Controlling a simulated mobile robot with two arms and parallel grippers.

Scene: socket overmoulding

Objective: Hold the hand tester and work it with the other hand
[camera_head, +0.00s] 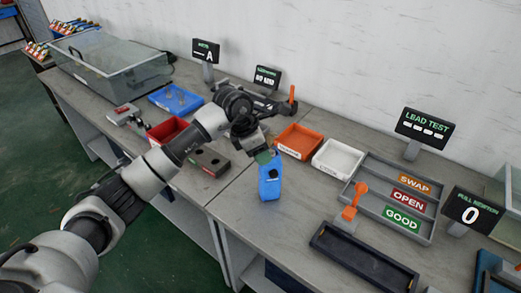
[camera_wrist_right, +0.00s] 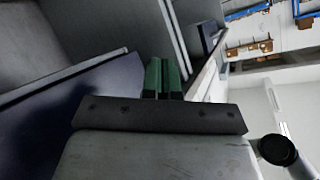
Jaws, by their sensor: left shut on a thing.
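The hand tester (camera_head: 270,181) is a blue block with dark marks on its face. It is upright over the bench in the middle of the head view. My left gripper (camera_head: 264,156) is shut on its top end, with a green fingertip showing there. I cannot tell whether the tester's lower end touches the bench. My right gripper (camera_wrist_right: 163,78) shows only in the right wrist view. Its two green fingers are close together, with nothing seen between them. The tester is not visible in that view.
An orange bin (camera_head: 299,141) and a white bin (camera_head: 338,159) stand right of the tester. A grey tray (camera_head: 375,169) has SWAP, OPEN and GOOD labels. An orange-handled device (camera_head: 352,202) and a black tray (camera_head: 363,262) are nearer. A LEAD TEST display (camera_head: 421,126) stands behind.

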